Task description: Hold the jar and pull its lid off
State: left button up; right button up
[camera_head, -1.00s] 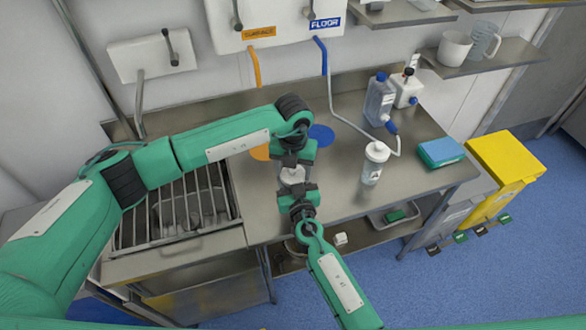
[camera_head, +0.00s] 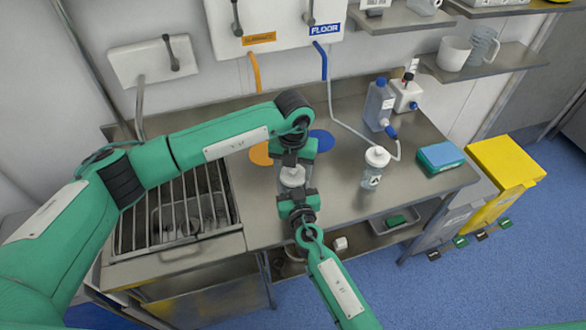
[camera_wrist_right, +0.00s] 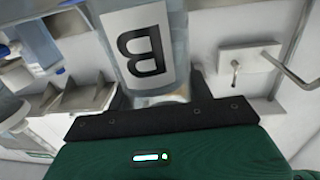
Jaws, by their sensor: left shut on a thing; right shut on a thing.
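The jar stands between my two grippers in the head view, and its white lid (camera_head: 292,177) shows there. In the right wrist view, which is upside down, the clear jar (camera_wrist_right: 181,28) carries a white label with a black B. My left gripper (camera_head: 293,158) is shut on the jar from the far side; its fingertips are mostly hidden. My right gripper (camera_head: 296,194) is shut at the lid from the near side. In the right wrist view its dark fingers (camera_wrist_right: 162,103) flank the lid end. I cannot tell whether the lid touches the jar rim.
A second jar (camera_head: 372,176) with a white lid stands to the right on the steel table (camera_head: 335,190). Behind it are a blue-capped bottle (camera_head: 379,105) and a white bottle (camera_head: 408,96). A blue-green sponge (camera_head: 440,157) lies at the right edge. A sink grate (camera_head: 160,215) is left.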

pick_arm(q)
jog(key=shift+r, duration=1.9)
pick_arm(e)
jog(key=o, duration=1.5)
